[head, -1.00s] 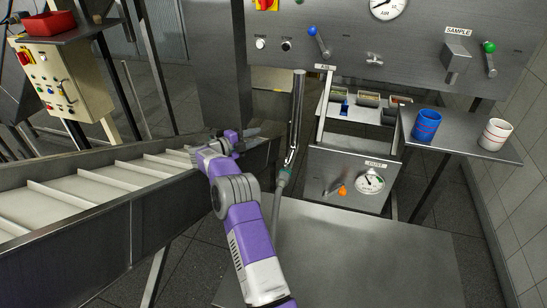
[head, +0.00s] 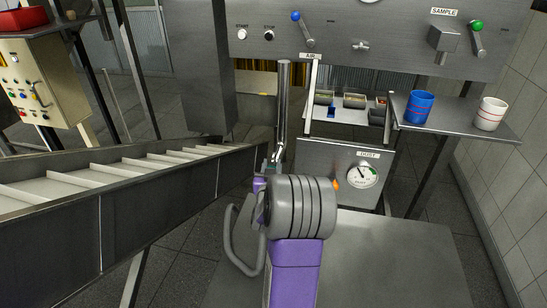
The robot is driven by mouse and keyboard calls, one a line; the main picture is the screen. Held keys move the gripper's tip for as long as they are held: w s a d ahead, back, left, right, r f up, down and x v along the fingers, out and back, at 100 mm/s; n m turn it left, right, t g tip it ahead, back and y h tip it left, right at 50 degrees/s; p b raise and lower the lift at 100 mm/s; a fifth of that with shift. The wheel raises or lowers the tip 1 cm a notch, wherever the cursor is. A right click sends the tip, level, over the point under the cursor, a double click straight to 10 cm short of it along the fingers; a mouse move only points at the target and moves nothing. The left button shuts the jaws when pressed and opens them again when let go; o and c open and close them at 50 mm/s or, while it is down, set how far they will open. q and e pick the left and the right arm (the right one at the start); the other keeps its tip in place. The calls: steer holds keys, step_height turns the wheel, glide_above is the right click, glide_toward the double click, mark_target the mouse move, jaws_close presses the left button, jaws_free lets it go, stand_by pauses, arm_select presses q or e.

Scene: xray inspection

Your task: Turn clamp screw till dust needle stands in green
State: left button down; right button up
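The dust gauge (head: 362,174) is a round white dial under a DUST label on a grey front panel. A green patch shows on the dial's right side; its dark needle looks to point up and left, outside the green, though it is small. An orange knob (head: 336,184), which appears to belong to the clamp screw, shows just left of the dial. My grey arm joint hides the rest of the screw. My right gripper (head: 276,163) is left of the panel, near the lower end of an upright metal tube. Its fingers are small and partly hidden. My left gripper is out of view.
The upright tube (head: 283,105) stands left of the dust panel. A side shelf (head: 455,128) holds a blue cup (head: 418,107) and a white cup (head: 489,113). A slatted conveyor (head: 120,175) runs along the left. A bare metal plate (head: 390,260) lies below the panel.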

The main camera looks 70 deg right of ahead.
steer(key=shift+x, duration=3.7)
steer(key=shift+f, duration=0.1)
steer(key=shift+c, duration=0.3)
jaws_close()
